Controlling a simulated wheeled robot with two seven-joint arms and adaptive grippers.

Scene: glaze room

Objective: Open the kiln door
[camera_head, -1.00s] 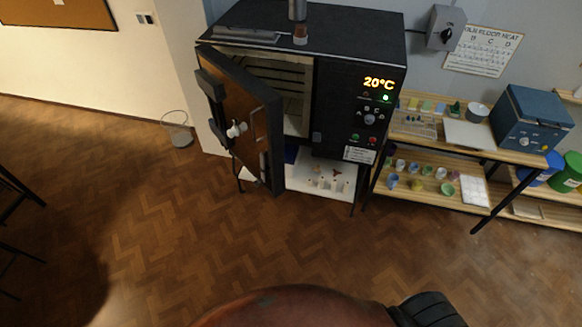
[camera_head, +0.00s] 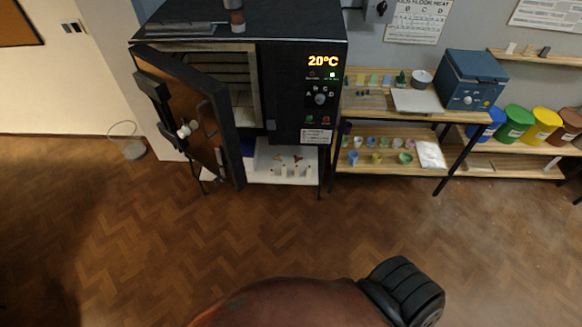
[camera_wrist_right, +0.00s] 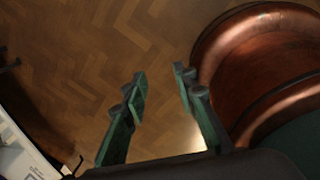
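The black kiln (camera_head: 295,75) stands against the back wall, its display reading 20°C. Its door (camera_head: 200,120) is swung out to the left, standing partly open, with the shelved inside (camera_head: 243,85) showing. My left gripper is in neither current view.
To the right of the kiln stands a wooden shelf (camera_head: 388,115) with small pots and a blue box (camera_head: 472,80). Several coloured bins (camera_head: 543,124) stand at the far right. A wire basket (camera_head: 131,147) stands left of the kiln. The floor (camera_head: 230,240) in front is clear.

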